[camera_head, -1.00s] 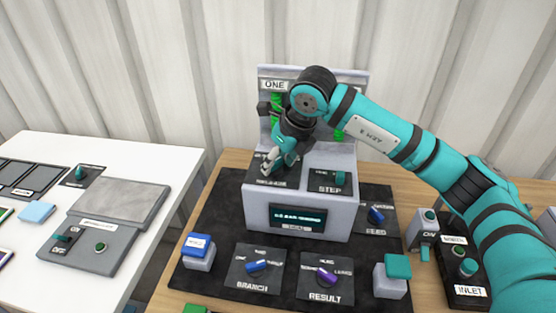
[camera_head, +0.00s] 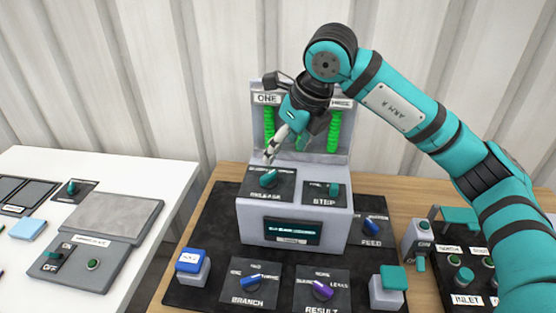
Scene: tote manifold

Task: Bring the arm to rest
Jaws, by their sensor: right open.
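My right arm comes in from the right, and its gripper (camera_head: 271,152) hangs over the grey machine (camera_head: 280,205) in the middle of the table. The fingers point down and left, above the RELEASE knob (camera_head: 267,183), and look clear of it. The gripper is open and I see nothing in it. The teal STEP knob (camera_head: 333,189) sits to the right on the same machine. The gripper and wrist partly cover the back panel with its green columns (camera_head: 334,131). My left gripper is not in view.
A dark mat carries the BRANCH knob (camera_head: 256,281), RESULT knob (camera_head: 322,290), FEED knob (camera_head: 372,226), a blue-topped block (camera_head: 192,261) and a teal-topped block (camera_head: 388,285). An INLET panel (camera_head: 467,290) stands at right. A white table (camera_head: 120,167) with a grey device is at left.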

